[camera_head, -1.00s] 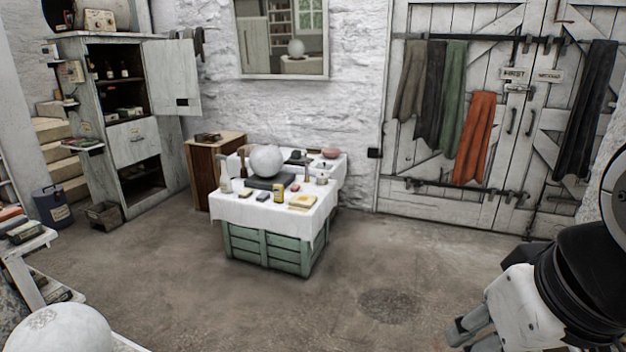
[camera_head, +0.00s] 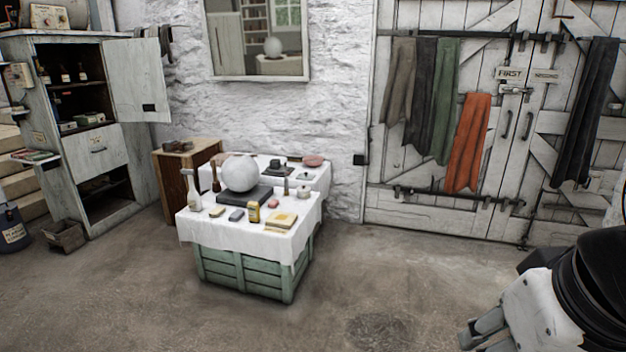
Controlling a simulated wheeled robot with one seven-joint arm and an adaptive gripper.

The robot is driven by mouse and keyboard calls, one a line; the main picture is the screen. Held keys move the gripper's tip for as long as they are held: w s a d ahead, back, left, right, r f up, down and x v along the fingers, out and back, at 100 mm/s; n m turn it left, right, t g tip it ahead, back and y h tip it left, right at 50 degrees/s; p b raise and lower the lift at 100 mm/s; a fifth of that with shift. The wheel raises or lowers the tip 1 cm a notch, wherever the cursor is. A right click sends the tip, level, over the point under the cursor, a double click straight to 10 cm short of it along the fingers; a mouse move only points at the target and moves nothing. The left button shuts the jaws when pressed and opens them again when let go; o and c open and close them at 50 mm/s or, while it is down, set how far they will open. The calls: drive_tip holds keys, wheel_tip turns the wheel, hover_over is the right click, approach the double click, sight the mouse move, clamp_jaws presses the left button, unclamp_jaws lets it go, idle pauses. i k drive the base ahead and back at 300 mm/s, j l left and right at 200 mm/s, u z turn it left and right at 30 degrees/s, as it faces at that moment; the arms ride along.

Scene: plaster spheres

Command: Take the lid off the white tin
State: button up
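A small pale round pot with a knob on top (camera_head: 304,192) stands at the right side of the cloth-covered crate table. It may be the white tin, but it is too small to be sure. Its lid appears to be on. My gripper (camera_head: 474,334) is at the lower right, in front of and well apart from the table, touching nothing I can see. Its grey fingers are partly cut off by the bottom edge, so its opening is unclear.
A white cloth (camera_head: 225,228) covers the green crate (camera_head: 245,272). A plaster sphere (camera_head: 240,173), a yellow tin (camera_head: 254,212), a spray bottle (camera_head: 192,190) and yellow books (camera_head: 281,220) stand on it. An open cabinet (camera_head: 85,130) is at left. The floor in front is clear.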

sight(303, 189)
drive_tip(key=i, duration=2.85)
drive_tip(key=i+l+u, duration=0.1)
drive_tip(key=i, duration=1.3)
